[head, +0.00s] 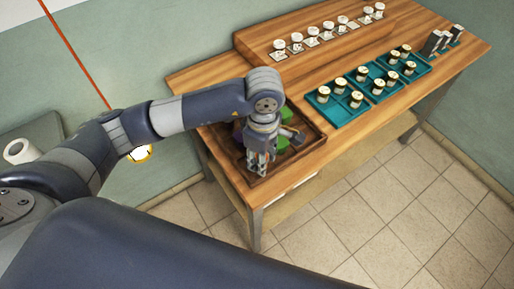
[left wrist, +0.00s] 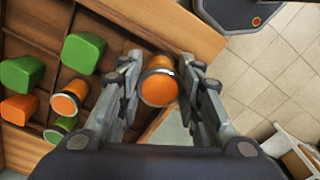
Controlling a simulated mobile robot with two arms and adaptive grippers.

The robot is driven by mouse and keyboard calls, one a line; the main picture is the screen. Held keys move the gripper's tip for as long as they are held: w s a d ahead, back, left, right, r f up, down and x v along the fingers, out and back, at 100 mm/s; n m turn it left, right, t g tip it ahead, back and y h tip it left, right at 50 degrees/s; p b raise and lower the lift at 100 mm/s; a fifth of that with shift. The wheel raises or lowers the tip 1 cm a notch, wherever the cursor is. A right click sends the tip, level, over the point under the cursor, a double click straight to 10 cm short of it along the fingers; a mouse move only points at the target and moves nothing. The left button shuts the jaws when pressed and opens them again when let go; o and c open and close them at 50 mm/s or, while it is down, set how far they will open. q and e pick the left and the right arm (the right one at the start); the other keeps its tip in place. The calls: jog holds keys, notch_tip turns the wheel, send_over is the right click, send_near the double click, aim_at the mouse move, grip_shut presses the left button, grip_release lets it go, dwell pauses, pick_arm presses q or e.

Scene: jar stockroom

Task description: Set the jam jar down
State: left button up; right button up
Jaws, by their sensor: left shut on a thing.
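The jam jar (left wrist: 158,85), with an orange round face and a pale rim, sits between the fingers of my left gripper (left wrist: 160,92) in the left wrist view. The gripper is shut on it. In the head view my left gripper (head: 259,168) points down over the near side of a brown wooden tray (head: 244,173), and I cannot make out the jar there. In the left wrist view the jar overlaps the tray's wooden edge (left wrist: 180,30). I cannot tell whether it touches the tray. My right gripper is not in view.
Green blocks (left wrist: 83,52) and orange jars (left wrist: 70,98) stand in the tray close beside my left gripper. Teal trays (head: 340,121) with gold-lidded jars lie to the right on the table. White-lidded jars (head: 279,46) line the raised shelf behind. Dark boxes (head: 432,43) stand far right.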

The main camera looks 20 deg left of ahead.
pick_arm(q)
jog(key=w+a, duration=0.2)
jog(key=w, duration=0.1)
jog(key=shift+f+p, duration=0.15)
jog(key=shift+p, duration=0.25)
jog(key=shift+f, duration=0.2)
notch_tip(320, 180, down, 2)
jog(key=shift+f+p, duration=0.15)
jog(key=shift+p, duration=0.75)
jog(key=shift+a+f, duration=0.1)
jog(key=shift+f, duration=0.5)
jog(key=o, duration=1.1)
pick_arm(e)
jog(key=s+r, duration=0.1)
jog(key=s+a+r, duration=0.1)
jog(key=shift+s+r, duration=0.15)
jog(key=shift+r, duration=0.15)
